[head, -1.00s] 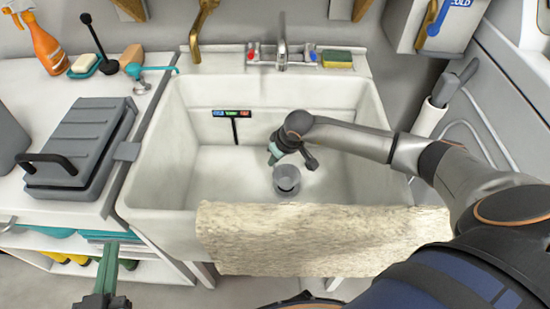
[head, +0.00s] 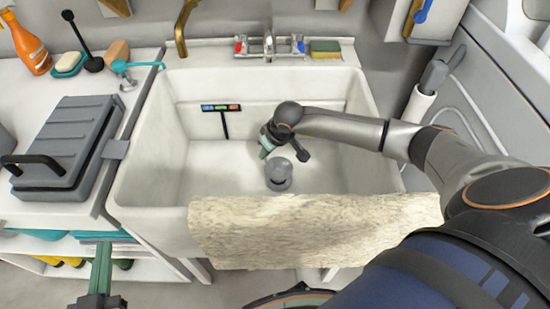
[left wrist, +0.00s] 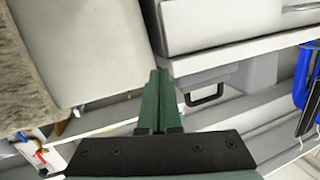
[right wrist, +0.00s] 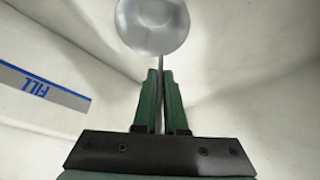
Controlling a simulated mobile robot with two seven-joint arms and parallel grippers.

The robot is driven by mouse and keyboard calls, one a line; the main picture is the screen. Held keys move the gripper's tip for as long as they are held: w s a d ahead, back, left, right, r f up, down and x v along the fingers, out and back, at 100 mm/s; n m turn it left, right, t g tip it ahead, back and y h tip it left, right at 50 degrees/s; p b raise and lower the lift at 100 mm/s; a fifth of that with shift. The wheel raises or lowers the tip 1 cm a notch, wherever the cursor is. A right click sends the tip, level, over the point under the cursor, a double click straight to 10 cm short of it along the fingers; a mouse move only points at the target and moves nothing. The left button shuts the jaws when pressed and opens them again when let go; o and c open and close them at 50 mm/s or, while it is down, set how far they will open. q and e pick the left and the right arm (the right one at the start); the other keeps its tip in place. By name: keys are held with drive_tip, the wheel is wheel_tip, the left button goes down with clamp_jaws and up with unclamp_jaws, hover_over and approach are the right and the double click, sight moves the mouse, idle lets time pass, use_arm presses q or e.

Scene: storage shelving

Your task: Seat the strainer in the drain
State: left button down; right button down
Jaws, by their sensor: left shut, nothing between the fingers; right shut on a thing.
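The strainer (head: 279,168) is a small grey metal cup low in the white sink (head: 200,160). It shows in the right wrist view as a round grey bowl (right wrist: 153,25) beyond my fingertips. My right gripper (head: 266,152) reaches down into the sink. In the right wrist view its green fingers (right wrist: 160,75) are shut on the strainer's thin handle. The drain is mostly hidden by the strainer, with what looks like its rim (head: 279,185) just below. I cannot tell whether they touch. My left gripper (head: 103,248) is shut and empty outside the sink, front left; its fingers also show in the left wrist view (left wrist: 160,78).
A beige towel (head: 315,230) hangs over the sink's front edge. A faucet (head: 268,45) and a sponge (head: 325,46) are at the back. A grey case (head: 75,135) sits on the left counter. The sink floor around the strainer is mostly clear.

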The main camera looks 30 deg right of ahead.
drive_tip(key=shift+f+b, duration=1.25)
drive_tip(key=shift+b, duration=0.05)
idle(1.7)
drive_tip(key=c, duration=0.9)
unclamp_jaws()
drive_tip(key=a+p+v, duration=0.1)
drive_tip(key=p+v, duration=0.2)
drive_tip(key=v, duration=0.9)
drive_tip(key=shift+d+r, duration=0.3)
drive_tip(key=shift+d, duration=0.25)
drive_tip(key=shift+s+r, duration=0.1)
